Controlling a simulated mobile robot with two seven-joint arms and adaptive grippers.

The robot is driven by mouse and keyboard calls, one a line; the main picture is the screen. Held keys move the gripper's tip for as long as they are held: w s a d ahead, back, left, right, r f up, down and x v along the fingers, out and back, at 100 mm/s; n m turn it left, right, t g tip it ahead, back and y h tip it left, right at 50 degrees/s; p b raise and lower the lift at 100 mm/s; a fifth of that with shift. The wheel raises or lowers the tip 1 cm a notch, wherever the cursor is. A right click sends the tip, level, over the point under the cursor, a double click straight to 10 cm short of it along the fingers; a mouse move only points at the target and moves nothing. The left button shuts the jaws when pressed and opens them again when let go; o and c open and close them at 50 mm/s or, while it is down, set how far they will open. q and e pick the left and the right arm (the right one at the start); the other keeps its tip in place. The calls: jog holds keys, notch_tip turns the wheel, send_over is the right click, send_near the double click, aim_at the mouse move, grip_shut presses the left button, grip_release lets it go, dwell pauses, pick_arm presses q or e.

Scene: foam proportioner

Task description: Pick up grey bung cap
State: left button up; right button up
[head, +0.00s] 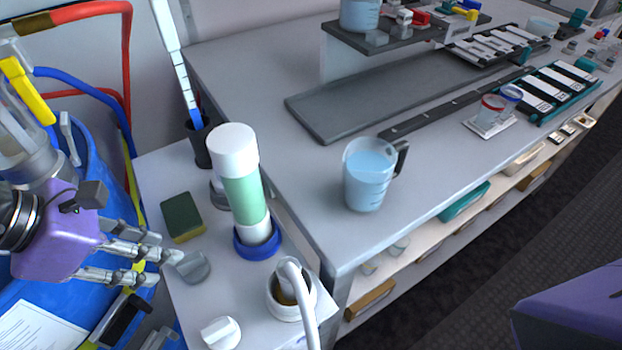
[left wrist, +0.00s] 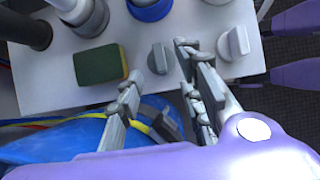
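The grey bung cap (head: 193,266), a disc with a raised grip bar, lies on the small white side table near its left edge. In the left wrist view the cap (left wrist: 160,60) shows ahead of the fingertips, roughly between them. My left gripper (head: 166,258) is open and empty, with its fingertips just left of the cap in the head view. In the left wrist view the fingers of this gripper (left wrist: 157,74) are spread apart. I cannot tell whether a fingertip touches the cap. My right gripper is not in view.
A similar white cap (head: 220,333), a green-yellow sponge (head: 182,217), a tall white-green cylinder (head: 240,180) in a blue ring and a white hose fitting (head: 290,290) stand close by. A blue drum (head: 90,170) is left of the table. A water jug (head: 368,175) stands on the bench.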

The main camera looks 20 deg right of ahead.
aim_at(185, 259)
pick_arm(q)
jog(key=x, duration=0.7)
jog(key=shift+a, duration=0.1)
grip_shut()
